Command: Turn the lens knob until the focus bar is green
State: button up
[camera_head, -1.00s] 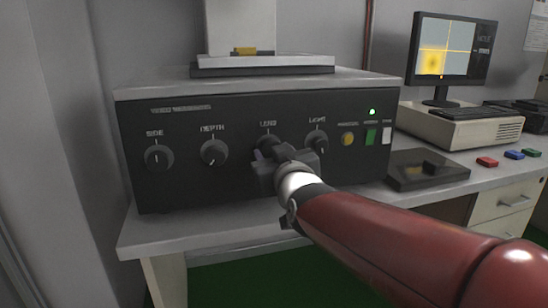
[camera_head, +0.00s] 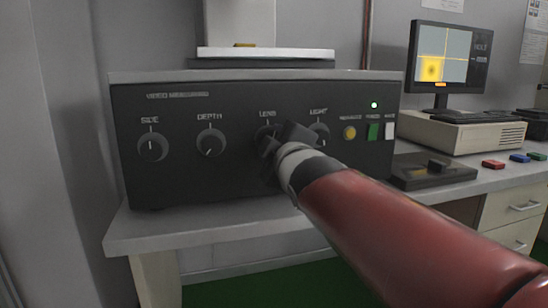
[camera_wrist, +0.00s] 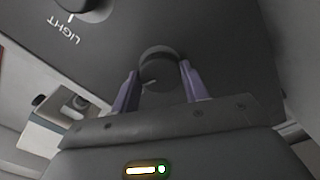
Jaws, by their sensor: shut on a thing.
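The lens knob (camera_wrist: 160,68) is a dark round knob on the black front panel, under the LENS label. In the wrist view it sits between the two purple fingers of my gripper (camera_wrist: 158,76), which is shut on it. In the head view my gripper (camera_head: 272,142) covers most of the lens knob (camera_head: 264,132). The monitor (camera_head: 447,58) shows a yellow square and crossing yellow lines. A small orange bar (camera_head: 440,84) shows at the bottom of its screen; I take this as the focus bar.
The SIDE knob (camera_head: 152,146) and DEPTH knob (camera_head: 211,142) are left of my gripper. The LIGHT knob (camera_head: 319,134) is close on its right. Beyond it are yellow, green and white buttons. A dark control box (camera_head: 432,171) lies on the bench at right.

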jog(key=n+b, duration=0.2)
jog(key=n, duration=0.9)
jog(key=shift+n, duration=0.5)
jog(key=o, duration=1)
jog(key=p+v, duration=0.1)
jog(key=v, duration=0.6)
jog(key=shift+s+p, duration=0.35)
jog(key=shift+s, duration=0.05)
